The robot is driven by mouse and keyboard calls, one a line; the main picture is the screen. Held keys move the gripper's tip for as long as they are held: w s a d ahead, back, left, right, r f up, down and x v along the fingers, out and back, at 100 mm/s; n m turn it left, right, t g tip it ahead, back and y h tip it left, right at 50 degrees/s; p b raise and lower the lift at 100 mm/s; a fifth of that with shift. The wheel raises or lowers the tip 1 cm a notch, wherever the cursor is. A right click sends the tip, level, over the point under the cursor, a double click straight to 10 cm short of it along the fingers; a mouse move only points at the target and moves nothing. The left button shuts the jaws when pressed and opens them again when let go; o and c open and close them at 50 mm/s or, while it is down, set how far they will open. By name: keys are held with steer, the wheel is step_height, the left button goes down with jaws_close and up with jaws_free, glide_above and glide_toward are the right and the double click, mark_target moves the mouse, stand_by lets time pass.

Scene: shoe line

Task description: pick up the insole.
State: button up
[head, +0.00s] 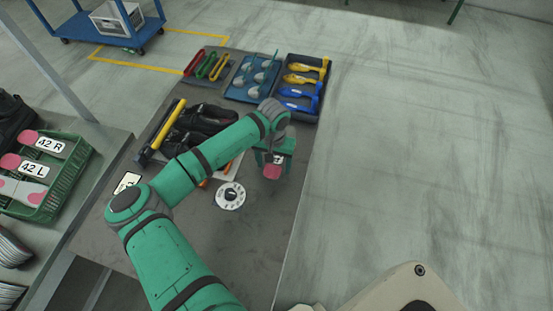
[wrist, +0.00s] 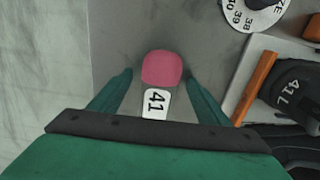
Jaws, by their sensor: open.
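An insole with a pink end (wrist: 162,68) and a white label reading 41 lies on the grey table in the wrist view. Its other end is hidden behind my gripper. The pink end also shows in the head view (head: 271,172), just below the gripper. My gripper (wrist: 160,76) is open, with one green finger on each side of the insole and a gap at both sides. In the head view my gripper (head: 274,157) is low over the table's right part; I cannot tell its exact height.
A white size dial (head: 230,196) lies left of the insole. Black shoes (head: 203,120), one marked 41 L in the wrist view (wrist: 297,88), lie behind it beside an orange bar (wrist: 254,88). A tool tray (head: 304,110) stands farther back. A green crate (head: 72,172) holds insoles marked 42.

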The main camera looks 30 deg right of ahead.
steer(key=c, duration=1.1)
steer(key=shift+r, duration=0.1)
steer(key=shift+c, duration=0.2)
